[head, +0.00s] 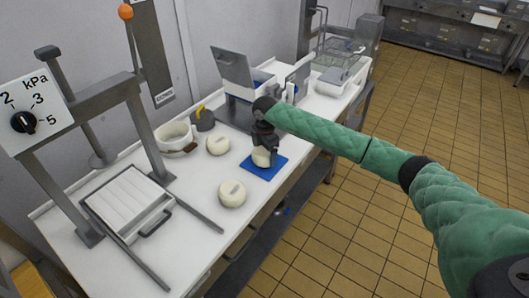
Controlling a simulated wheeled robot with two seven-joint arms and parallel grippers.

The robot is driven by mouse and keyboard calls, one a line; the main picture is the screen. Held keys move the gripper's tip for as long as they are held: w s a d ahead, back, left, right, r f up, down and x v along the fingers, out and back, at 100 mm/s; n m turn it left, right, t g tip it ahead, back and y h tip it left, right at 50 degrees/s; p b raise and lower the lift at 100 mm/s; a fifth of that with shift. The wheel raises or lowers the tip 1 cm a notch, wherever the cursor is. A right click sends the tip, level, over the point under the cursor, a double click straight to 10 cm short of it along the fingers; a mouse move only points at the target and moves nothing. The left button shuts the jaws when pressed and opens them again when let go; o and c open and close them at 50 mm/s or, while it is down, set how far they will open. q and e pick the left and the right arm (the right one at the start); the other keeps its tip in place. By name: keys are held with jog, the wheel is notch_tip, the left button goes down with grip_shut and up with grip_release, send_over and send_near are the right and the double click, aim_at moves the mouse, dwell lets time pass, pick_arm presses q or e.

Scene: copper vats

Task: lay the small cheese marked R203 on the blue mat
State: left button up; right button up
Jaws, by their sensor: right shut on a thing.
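The blue mat (270,172) lies on the white bench near its front edge. My right gripper (263,150) points down over the mat and is shut on a small pale cheese (261,157). The cheese is at the mat, but I cannot tell whether it touches it. Its marking is hidden. Two other small cheeses lie on the bench, one behind and left of the mat (218,144) and one in front (232,193). Their labels are too small to read. My left gripper is not in view.
A press frame with a kPa dial (24,122) and a slatted tray (128,204) stand at the left of the white bench (185,215). A white pot (174,136) is behind. An open-lidded box (236,75) and a wire basket (338,50) stand at the back.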

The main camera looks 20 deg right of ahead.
jog(key=shift+f, duration=0.25)
dwell(0.3)
jog(key=o, duration=1.1)
jog(key=shift+r+p, duration=3.05)
jog(key=shift+r, duration=0.45)
